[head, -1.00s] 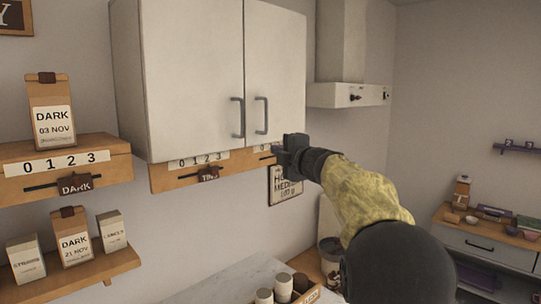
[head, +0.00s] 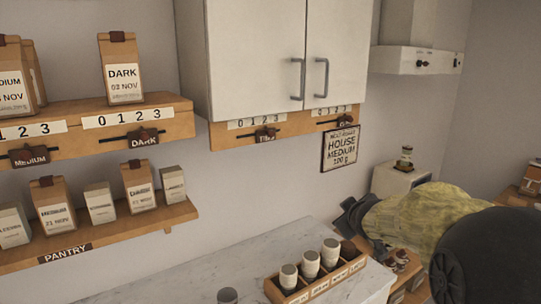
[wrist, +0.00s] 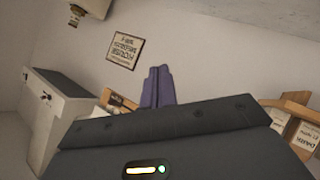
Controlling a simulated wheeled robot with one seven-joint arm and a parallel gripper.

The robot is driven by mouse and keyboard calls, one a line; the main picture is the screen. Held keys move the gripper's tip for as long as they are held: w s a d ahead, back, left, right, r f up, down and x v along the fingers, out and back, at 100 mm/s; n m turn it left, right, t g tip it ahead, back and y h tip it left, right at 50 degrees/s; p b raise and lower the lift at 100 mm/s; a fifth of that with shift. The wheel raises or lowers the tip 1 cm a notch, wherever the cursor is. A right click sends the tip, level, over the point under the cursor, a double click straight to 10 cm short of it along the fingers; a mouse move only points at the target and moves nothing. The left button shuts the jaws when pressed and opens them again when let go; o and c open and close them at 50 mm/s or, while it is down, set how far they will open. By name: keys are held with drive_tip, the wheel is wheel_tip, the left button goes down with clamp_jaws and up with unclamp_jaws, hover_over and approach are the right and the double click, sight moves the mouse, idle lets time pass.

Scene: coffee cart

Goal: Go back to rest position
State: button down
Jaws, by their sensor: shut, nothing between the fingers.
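My gripper (head: 350,214) is in the right half of the head view, low in front of the wall, at the end of my arm in its yellow-green sleeve. It is left of the small white machine on the counter and behind the wooden box of canisters as seen in the picture. In the wrist view its fingers (wrist: 158,87) are together with nothing between them. The wall sign reading HOUSE MEDIUM (head: 341,149) hangs just above the gripper in the head view.
A white cabinet (head: 262,55) with closed doors hangs above a slider rail (head: 285,128). A wooden box (head: 318,287) with several canisters stands on the pale counter (head: 200,270). Shelves with coffee bags (head: 125,70) fill the left. A range hood (head: 415,60) is at upper right.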

drive_tip(key=s+a+f+m+g, duration=0.2)
drive_tip(key=s+f+m+g, duration=0.1)
drive_tip(key=s+f, duration=0.6)
drive_tip(key=s+a+f+m+g, duration=0.3)
drive_tip(key=s+f+g, duration=0.3)
drive_tip(key=s, duration=1.1)
wheel_tip(320, 180, down, 4)
drive_tip(key=shift+a+r+m+y, duration=0.15)
drive_tip(key=shift+m+y, duration=0.25)
drive_tip(key=shift+m, duration=0.2)
drive_tip(key=shift+w, duration=0.1)
